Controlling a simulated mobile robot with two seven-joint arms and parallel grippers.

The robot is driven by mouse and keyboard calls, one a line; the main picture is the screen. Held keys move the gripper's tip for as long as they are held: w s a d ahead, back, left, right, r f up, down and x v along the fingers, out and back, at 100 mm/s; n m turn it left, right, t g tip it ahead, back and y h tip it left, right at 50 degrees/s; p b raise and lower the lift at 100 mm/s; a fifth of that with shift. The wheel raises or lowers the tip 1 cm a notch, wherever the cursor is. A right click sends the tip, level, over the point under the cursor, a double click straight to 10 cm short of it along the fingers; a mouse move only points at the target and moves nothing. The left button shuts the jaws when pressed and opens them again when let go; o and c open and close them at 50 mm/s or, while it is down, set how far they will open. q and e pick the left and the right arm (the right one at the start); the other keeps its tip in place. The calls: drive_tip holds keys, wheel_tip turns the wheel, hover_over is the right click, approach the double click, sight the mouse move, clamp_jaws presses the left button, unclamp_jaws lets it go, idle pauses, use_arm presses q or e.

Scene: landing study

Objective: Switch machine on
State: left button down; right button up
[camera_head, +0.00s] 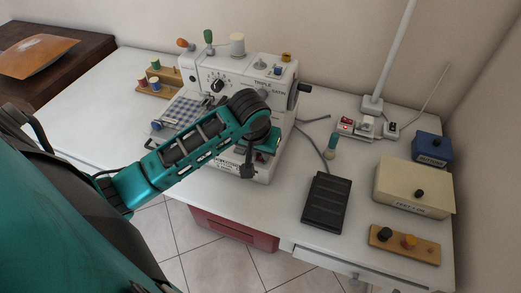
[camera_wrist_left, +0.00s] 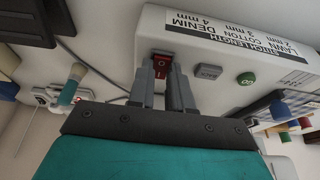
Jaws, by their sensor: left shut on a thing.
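The white sewing machine (camera_head: 228,72) stands at the back of the white table, with dials and thread spools on top. My left arm reaches across its front, and my left gripper is at the machine's front, largely hidden by the arm in the head view. In the left wrist view the machine's body (camera_wrist_left: 205,38) carries a red rocker switch (camera_wrist_left: 161,66) marked O and I. My left gripper (camera_wrist_left: 166,76) is shut, its two grey fingertips at the switch with the red rocker between them. The rocker's tilt cannot be told. My right gripper is out of view.
A black foot pedal (camera_head: 325,202) lies right of the machine. Behind it are a power strip (camera_head: 365,128) and a white lamp post (camera_head: 393,55). A blue box (camera_head: 432,148), a cream box (camera_head: 413,188) and a wooden knob board (camera_head: 405,245) line the right edge.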

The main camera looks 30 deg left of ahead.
use_arm(q)
drive_tip(key=g, duration=0.2)
drive_tip(key=w+g+h, duration=0.1)
drive_tip(key=shift+w+a+g, duration=0.1)
drive_tip(key=shift+g, duration=0.3)
drive_tip(key=c, duration=1)
unclamp_jaws()
drive_tip(key=shift+c, duration=0.2)
